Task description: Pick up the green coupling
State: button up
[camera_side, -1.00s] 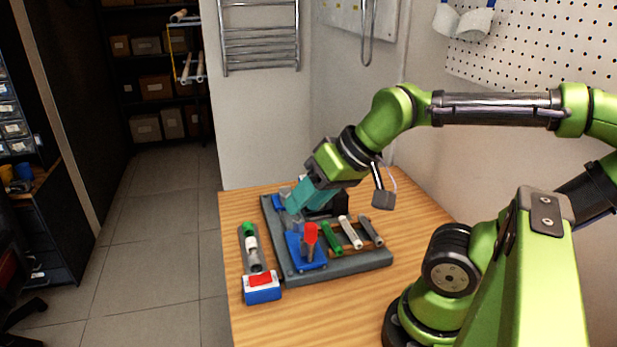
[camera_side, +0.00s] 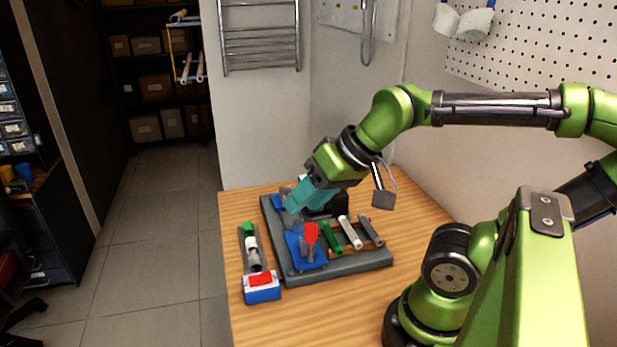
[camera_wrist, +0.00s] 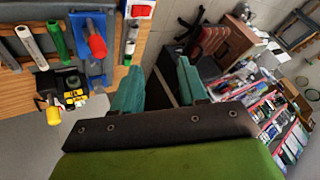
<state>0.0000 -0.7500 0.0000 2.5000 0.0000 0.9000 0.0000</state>
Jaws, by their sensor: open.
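The green coupling (camera_side: 248,229) lies at the far end of a narrow grey tray (camera_side: 260,270) on the left of the bench, in line with a white coupling (camera_side: 251,243) and a grey one (camera_side: 256,259). My gripper (camera_side: 291,207) is open over the far part of the grey rack, to the right of the green coupling and apart from it. In the wrist view my teal fingers (camera_wrist: 158,88) stand apart with nothing between them.
The grey rack (camera_side: 345,262) holds a green pipe (camera_side: 332,238), a white pipe (camera_side: 350,232), a grey pipe (camera_side: 371,231) and a red-topped piece (camera_side: 311,234) on a blue base. A blue, white and red box (camera_side: 262,291) stands before the tray. The bench front is clear.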

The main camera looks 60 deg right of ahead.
jog(key=o, duration=0.5)
jog(key=n+g+h, duration=0.2)
jog(key=n+g, duration=0.5)
jog(key=n, duration=0.2)
send_over(248, 225)
notch_tip(248, 225, down, 8)
jog(key=r, duration=0.1)
jog(key=w+r+n, duration=0.1)
jog(key=n, duration=0.3)
notch_tip(248, 225, down, 11)
jog(key=shift+f, duration=0.15)
jog(key=shift+s+f, duration=0.25)
jog(key=shift+f, duration=1.05)
jog(key=shift+s+f, duration=0.2)
jog(key=shift+f, duration=1.05)
